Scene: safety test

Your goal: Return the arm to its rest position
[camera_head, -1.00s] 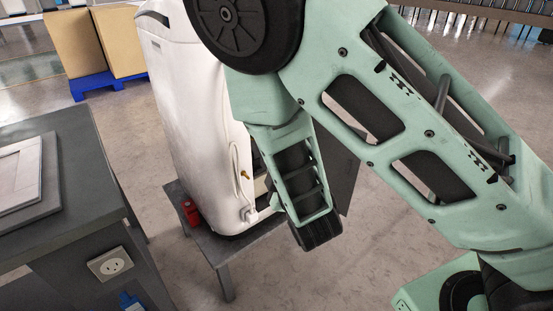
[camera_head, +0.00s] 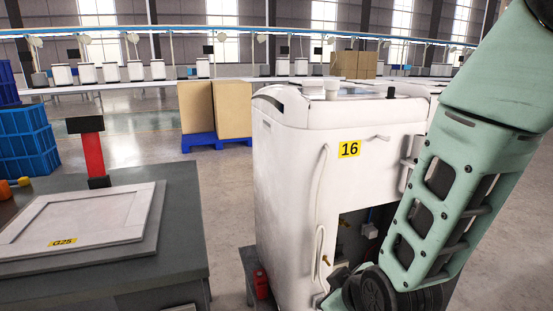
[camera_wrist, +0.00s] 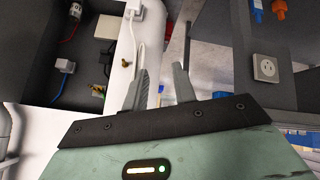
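My pale green arm (camera_head: 455,190) is bent at the right side of the head view. It overlaps the right part of the white appliance labelled 16 (camera_head: 285,180). My gripper does not show in the head view. In the wrist view my gripper (camera_wrist: 160,75) has its two grey fingers apart with nothing between them. An open recess with wires (camera_wrist: 85,65) in the white appliance lies left of the fingers. I cannot tell whether the fingers touch anything.
A grey workbench (camera_head: 185,240) with a white framed panel (camera_head: 80,228) stands at the left. A red object (camera_head: 261,283) sits beside the appliance. In the wrist view, a grey side with a socket (camera_wrist: 265,68) is right of the fingers. Cardboard boxes (camera_head: 233,108) stand behind.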

